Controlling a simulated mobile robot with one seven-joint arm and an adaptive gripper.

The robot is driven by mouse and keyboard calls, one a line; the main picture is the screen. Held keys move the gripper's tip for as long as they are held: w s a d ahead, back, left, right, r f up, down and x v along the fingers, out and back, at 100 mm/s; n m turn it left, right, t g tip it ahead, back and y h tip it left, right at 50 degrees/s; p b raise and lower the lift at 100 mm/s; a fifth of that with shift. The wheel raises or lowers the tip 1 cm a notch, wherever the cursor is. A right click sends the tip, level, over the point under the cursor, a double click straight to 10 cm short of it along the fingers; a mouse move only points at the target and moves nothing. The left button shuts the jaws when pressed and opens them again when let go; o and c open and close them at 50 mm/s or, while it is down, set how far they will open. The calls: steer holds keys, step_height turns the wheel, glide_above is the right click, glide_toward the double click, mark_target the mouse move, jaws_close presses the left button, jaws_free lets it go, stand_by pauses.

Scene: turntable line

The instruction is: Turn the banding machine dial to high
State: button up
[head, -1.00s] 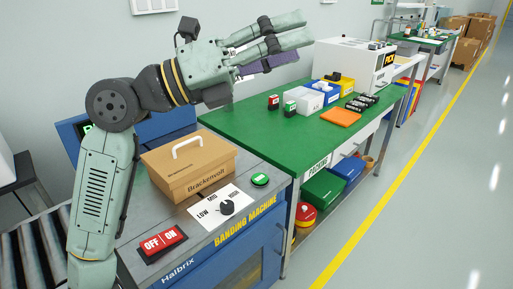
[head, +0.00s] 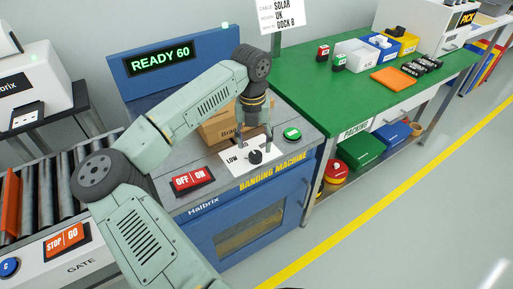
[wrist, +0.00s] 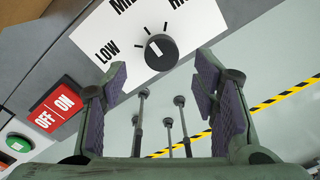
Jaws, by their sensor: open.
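The banding machine (head: 245,220) is a blue cabinet with a grey top. Its dial (head: 255,157) is a black round knob on a white plate (head: 232,158) that reads LOW, with MID and HIGH partly cut off or hidden. My gripper (head: 254,142) points down just above and behind the dial. In the wrist view my gripper (wrist: 160,100) is open and empty, its fingers apart from the dial.
A red OFF/ON switch (head: 193,180) and a green button (head: 291,134) flank the plate. A cardboard box (head: 217,127) stands behind, partly hidden by my arm. The display (head: 158,58) reads READY 60. A green packing table (head: 340,95) stands to the right.

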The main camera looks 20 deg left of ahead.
mark_target(255, 154)
step_height(255, 154, down, 5)
steer(key=shift+d+r+p, duration=0.1)
steer(key=shift+d+p, duration=0.05)
steer(key=shift+p, duration=0.35)
steer(key=c, duration=1.2)
